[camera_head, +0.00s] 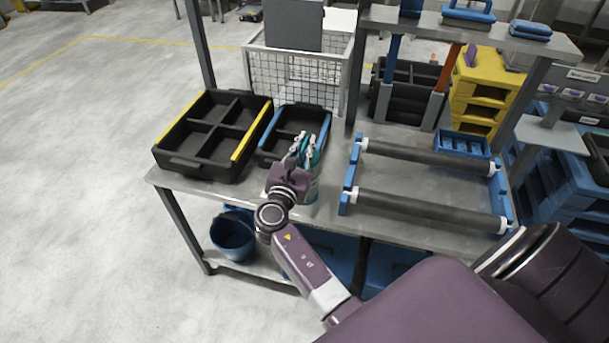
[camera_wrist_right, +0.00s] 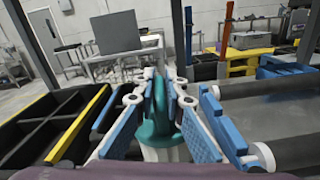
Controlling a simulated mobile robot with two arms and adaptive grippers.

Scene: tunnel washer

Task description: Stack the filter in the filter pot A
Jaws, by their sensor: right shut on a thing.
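My right gripper (camera_head: 304,151) is shut on a teal piece with a rounded top (camera_wrist_right: 158,112), which seems to be the filter. In the right wrist view its blue-padded fingers (camera_wrist_right: 160,92) stand on both sides of the teal piece. In the head view the teal piece (camera_head: 320,147) shows just beyond the fingers. A pale greenish cylinder (camera_head: 312,188) is below it, by the table's front edge; I cannot tell whether it is part of the filter or a pot. No label for pot A is readable. My left gripper is not in view.
A black divided tray with yellow bars (camera_head: 163,158) and a smaller one with blue bars (camera_head: 324,125) are on the grey table (camera_head: 420,204). Two dark rollers on a blue frame (camera_head: 350,178) lie to the right. A wire basket (camera_head: 330,80) stands behind. A blue bucket (camera_head: 232,246) is below.

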